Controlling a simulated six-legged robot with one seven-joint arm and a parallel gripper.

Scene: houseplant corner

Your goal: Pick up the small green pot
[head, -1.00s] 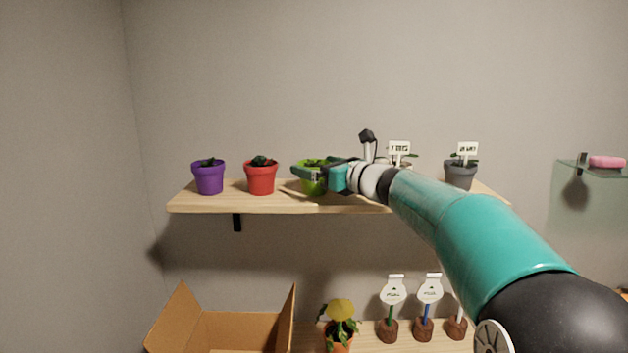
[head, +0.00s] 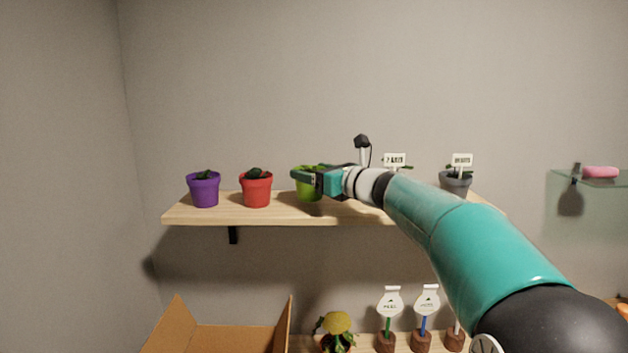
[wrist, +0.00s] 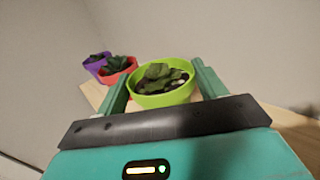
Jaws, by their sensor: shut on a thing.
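The small green pot (head: 309,192) is bright lime green and holds a leafy plant in dark soil. It is at the upper shelf, right of the red pot. My gripper (head: 308,178) is shut on it, with one finger on each side of its rim. The wrist view shows the green pot (wrist: 150,99) between the two teal fingers, its plant and soil facing the camera. In the head view the gripper covers part of the pot's upper right side. I cannot tell whether its base is clear of the shelf.
The wooden shelf (head: 270,215) also bears a purple pot (head: 204,190), a red pot (head: 256,190) and a grey pot (head: 456,181) with a label. A cardboard box (head: 215,340), a yellow-topped plant (head: 337,324) and several tags on brown bases are below. A glass shelf (head: 592,181) is at right.

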